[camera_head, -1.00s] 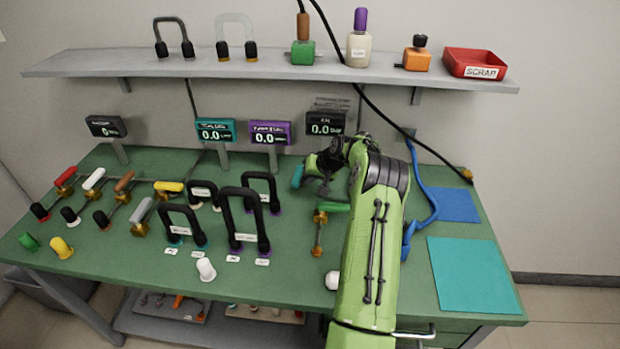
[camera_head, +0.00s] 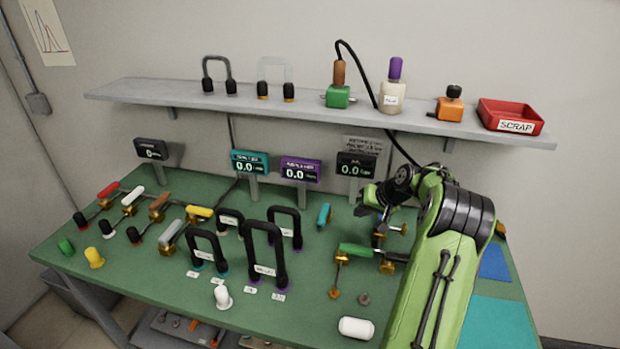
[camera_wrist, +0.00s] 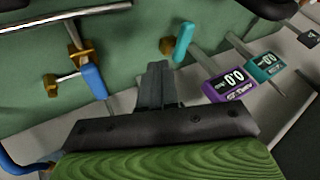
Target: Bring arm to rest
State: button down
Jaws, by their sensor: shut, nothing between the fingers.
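My gripper (camera_head: 368,203) is at the end of my green arm, above the back right part of the green bench (camera_head: 310,313). In the wrist view my gripper (camera_wrist: 158,70) shows its fingers together with nothing between them. It points over the bench near a teal-handled valve (camera_head: 324,214), which also shows in the wrist view (camera_wrist: 183,42). A blue-handled valve (camera_wrist: 93,82) is to the left in the wrist view. My arm hides part of the bench's right side.
Several displays stand along the back, including a purple one (camera_head: 301,169). A shelf (camera_head: 300,110) above holds bottles and a red scrap tray (camera_head: 511,115). Black handles (camera_head: 264,256) and coloured valves fill the left. A white cylinder (camera_head: 356,328) lies near the front edge.

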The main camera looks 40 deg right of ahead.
jog(key=shift+d, duration=0.1)
jog(key=s+a+r+n+g+p, duration=0.1)
jog(key=a+r, duration=0.4)
jog(key=a, duration=0.3)
jog(key=a+r+n, duration=0.2)
jog(key=a+r, duration=0.2)
jog(key=a, duration=0.3)
jog(key=s+a+r+n+g+p, duration=0.1)
jog(key=a+r, duration=0.4)
jog(key=a, duration=0.3)
jog(key=s+a+r+n+h, duration=0.15)
jog(key=s+a+r, duration=0.25)
jog(key=s+a, duration=0.6)
jog(key=s+a+f+n+p, duration=0.1)
jog(key=s+a, duration=0.4)
jog(key=s, duration=0.7)
jog(key=shift+s+f+n+y, duration=0.15)
jog(key=shift+f+n+y, duration=0.15)
jog(key=shift+n, duration=0.25)
